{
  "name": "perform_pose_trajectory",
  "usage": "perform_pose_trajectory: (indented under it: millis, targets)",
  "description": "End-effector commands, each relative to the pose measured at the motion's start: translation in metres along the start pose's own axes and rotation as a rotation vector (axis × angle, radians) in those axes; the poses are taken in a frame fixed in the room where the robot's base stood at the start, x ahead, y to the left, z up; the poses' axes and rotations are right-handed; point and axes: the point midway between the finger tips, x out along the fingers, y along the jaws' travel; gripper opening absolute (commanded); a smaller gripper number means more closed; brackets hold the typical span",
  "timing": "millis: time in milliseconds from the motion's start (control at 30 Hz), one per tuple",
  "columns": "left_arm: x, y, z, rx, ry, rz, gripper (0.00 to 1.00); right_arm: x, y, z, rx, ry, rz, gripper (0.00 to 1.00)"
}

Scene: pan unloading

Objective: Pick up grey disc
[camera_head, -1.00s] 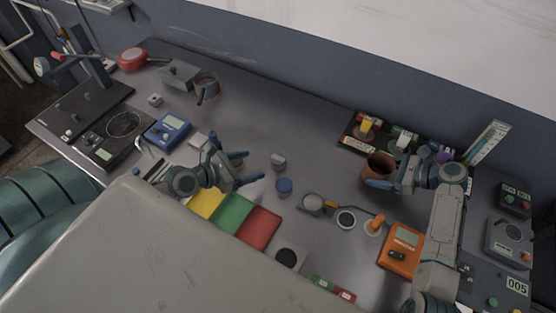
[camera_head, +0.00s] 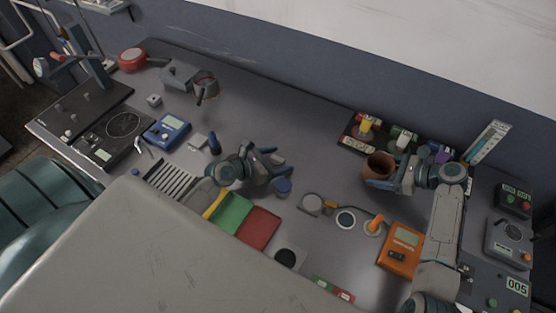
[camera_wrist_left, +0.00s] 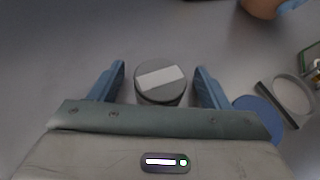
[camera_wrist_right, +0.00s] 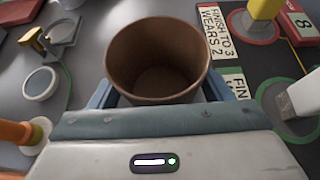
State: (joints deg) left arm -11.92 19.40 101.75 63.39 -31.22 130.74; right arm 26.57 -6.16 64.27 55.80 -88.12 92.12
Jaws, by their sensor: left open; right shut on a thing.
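The grey disc (camera_wrist_left: 160,85), a short round piece with a pale rectangular patch on top, stands between the two blue fingers of my left gripper (camera_wrist_left: 160,72) in the left wrist view. Gaps show on both sides of it, so the fingers are open around it and not clamped. In the head view my left gripper (camera_head: 276,160) mostly hides the disc. My right gripper (camera_wrist_right: 157,92) is shut on a brown cup (camera_wrist_right: 125,60), seen from above as empty, which also shows in the head view (camera_head: 377,168).
A blue disc (camera_head: 283,187) lies just beside my left gripper. Yellow, green (camera_head: 234,213) and red (camera_head: 258,229) mats lie nearer the front. An orange meter (camera_head: 402,249) lies on the right.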

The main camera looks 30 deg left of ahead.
Motion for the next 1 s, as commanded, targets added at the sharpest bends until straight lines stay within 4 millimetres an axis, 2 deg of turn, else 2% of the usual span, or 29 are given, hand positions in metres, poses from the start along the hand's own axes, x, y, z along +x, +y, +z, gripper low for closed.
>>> perform_pose_trajectory:
  millis: [133, 167, 400, 467, 667, 767, 1000]
  targets:
    - [0.0, 0.0, 0.0, 0.0, 0.001, 0.0, 0.7, 0.0, 0.0, 0.0, 0.0, 0.0, 0.0, 0.6]
    - [0.0, 0.0, 0.0, 0.0, 0.001, 0.0, 0.66, 0.0, 0.0, 0.0, 0.0, 0.0, 0.0, 0.6]
    - [-0.001, 0.0, 0.0, 0.0, 0.001, 0.0, 0.19, 0.0, 0.0, 0.0, 0.0, 0.0, 0.0, 0.6]
    - [-0.001, 0.0, 0.0, 0.0, 0.0, 0.0, 0.14, 0.0, 0.0, 0.0, 0.0, 0.0, 0.0, 0.6]
    - [-0.001, 0.0, 0.002, 0.001, 0.0, 0.0, 0.14, 0.0, 0.0, 0.0, 0.0, 0.0, 0.0, 0.6]
    - [-0.005, 0.0, 0.01, 0.003, -0.001, -0.001, 0.14, 0.0, 0.0, 0.0, 0.0, 0.0, 0.0, 0.6]
    - [-0.023, 0.0, 0.055, 0.006, -0.003, -0.001, 0.14, 0.0, 0.0, 0.0, 0.0, 0.0, 0.0, 0.6]
